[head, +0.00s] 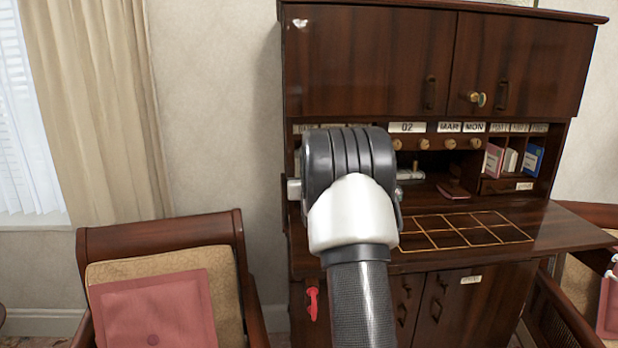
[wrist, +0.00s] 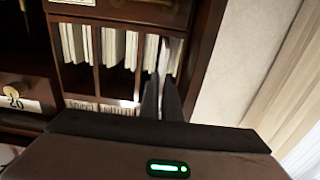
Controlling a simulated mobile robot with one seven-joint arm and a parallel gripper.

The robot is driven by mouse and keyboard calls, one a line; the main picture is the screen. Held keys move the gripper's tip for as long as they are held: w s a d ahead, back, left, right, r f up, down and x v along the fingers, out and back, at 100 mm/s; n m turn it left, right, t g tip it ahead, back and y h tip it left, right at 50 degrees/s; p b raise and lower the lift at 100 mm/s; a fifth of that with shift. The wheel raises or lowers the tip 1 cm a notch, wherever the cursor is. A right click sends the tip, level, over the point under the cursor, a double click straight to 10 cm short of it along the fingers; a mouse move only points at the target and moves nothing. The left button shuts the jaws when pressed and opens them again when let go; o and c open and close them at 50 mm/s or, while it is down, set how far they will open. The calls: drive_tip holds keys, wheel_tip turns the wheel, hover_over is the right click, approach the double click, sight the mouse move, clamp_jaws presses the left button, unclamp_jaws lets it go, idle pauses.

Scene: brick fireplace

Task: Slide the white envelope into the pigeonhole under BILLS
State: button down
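In the wrist view, the two dark fingers of my gripper (wrist: 161,82) are close together with a thin white edge between their tips. This looks like the white envelope (wrist: 162,52), pointing into the narrow slot nearest the cabinet's side wall. White papers (wrist: 110,46) stand in the neighbouring pigeonholes. Label strips (wrist: 100,107) run along the pigeonhole edge, but I cannot read BILLS on them; part is hidden behind the fingers. How deep the envelope sits is unclear. In the head view my arm hides the gripper, envelope and left pigeonholes.
The dark wooden desk (head: 455,262) has a fold-down top with a gilt grid. Right-hand pigeonholes hold a pink item (head: 493,160) and a blue item (head: 533,160). A chair with a pink cushion (head: 153,310) stands at left. A pale wall (wrist: 240,60) is beside the cabinet.

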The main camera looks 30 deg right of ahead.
drive_tip(key=shift+b+x, duration=0.3)
drive_tip(key=shift+x, duration=2.45)
drive_tip(key=shift+f, duration=0.15)
drive_tip(key=c, duration=1.9)
unclamp_jaws()
drive_tip(key=b+v, duration=0.1)
drive_tip(key=v, duration=1.6)
drive_tip(key=shift+s+a, duration=0.1)
drive_tip(key=shift+s, duration=0.1)
